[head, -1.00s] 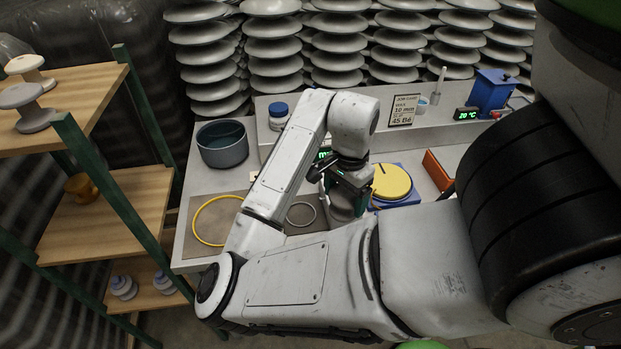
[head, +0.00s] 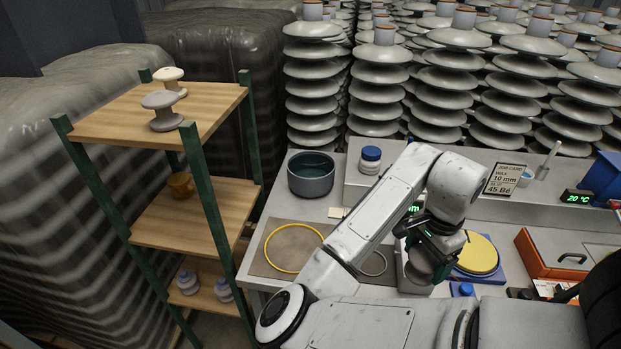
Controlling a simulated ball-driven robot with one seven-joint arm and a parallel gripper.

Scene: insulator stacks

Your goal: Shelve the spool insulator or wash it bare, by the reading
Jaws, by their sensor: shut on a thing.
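My gripper (head: 432,246) is over the bench, left of a yellow round pad on a blue base (head: 478,254). A job card (head: 503,180) reads 10 mm and 45 Bé. A green display (head: 413,208) is mostly hidden behind my arm. A dark grey pot (head: 311,175) with liquid stands at the bench's back left.
A yellow ring (head: 267,254) and grey ring (head: 384,266) lie on a mat. An orange case (head: 545,262) is right.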

